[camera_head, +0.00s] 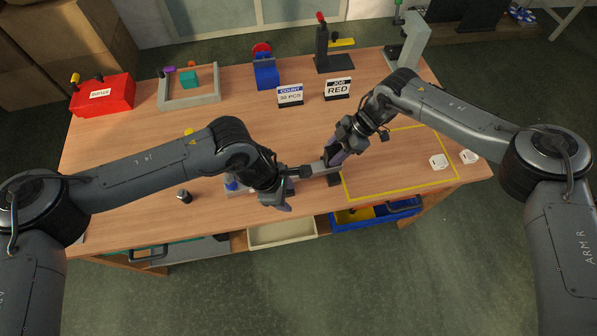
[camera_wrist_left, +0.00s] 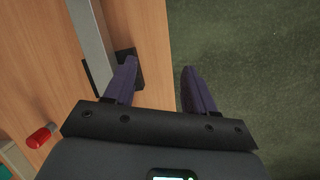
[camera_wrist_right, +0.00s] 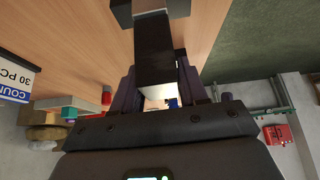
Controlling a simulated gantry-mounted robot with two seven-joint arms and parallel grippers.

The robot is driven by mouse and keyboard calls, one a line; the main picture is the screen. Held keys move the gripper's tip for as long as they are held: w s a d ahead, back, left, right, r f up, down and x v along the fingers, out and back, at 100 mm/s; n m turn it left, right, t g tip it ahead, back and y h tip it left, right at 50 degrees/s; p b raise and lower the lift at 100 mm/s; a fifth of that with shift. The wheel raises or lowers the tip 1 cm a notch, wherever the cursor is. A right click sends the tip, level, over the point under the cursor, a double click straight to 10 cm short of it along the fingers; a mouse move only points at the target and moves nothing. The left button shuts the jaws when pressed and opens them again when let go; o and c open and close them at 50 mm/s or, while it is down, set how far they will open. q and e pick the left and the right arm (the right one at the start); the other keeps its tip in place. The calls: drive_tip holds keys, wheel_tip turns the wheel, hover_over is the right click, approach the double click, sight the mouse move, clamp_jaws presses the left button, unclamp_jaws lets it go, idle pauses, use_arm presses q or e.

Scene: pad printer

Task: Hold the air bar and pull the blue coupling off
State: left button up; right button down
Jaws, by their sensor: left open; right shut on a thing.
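The air bar (camera_head: 323,168) is a grey bar with dark end parts, lying low over the front of the table. My right gripper (camera_head: 336,152) is shut on it; in the right wrist view the bar's dark part (camera_wrist_right: 153,50) runs between the fingers. My left gripper (camera_head: 284,200) is open and empty at the table's front edge. A small blue part (camera_head: 231,183), possibly the coupling, shows left of the left gripper, partly hidden by the arm.
COUNT (camera_head: 290,95) and JOB signs (camera_head: 338,89) stand behind. A red box (camera_head: 101,97) and a grey tray (camera_head: 190,101) stand back left. A blue bin (camera_head: 402,207) sits below the front edge.

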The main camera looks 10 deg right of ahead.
sight(229, 179)
use_arm(q)
drive_tip(key=w+a+r+y, duration=0.1)
drive_tip(key=w+a+r, duration=0.1)
drive_tip(key=a, duration=0.2)
drive_tip(key=w+a+r+m+y, duration=0.1)
drive_tip(key=w+a+r, duration=0.1)
drive_tip(key=a, duration=0.3)
drive_tip(key=w+a+r+m+y, duration=0.1)
drive_tip(key=w+a+r, duration=0.1)
drive_tip(key=a, duration=0.3)
drive_tip(key=shift+w, duration=0.4)
drive_tip(key=shift+w+a+r+y, duration=0.2)
drive_tip(key=shift+a+y, duration=0.1)
drive_tip(key=shift+a, duration=0.25)
drive_tip(key=shift+f, duration=4.3)
clamp_jaws()
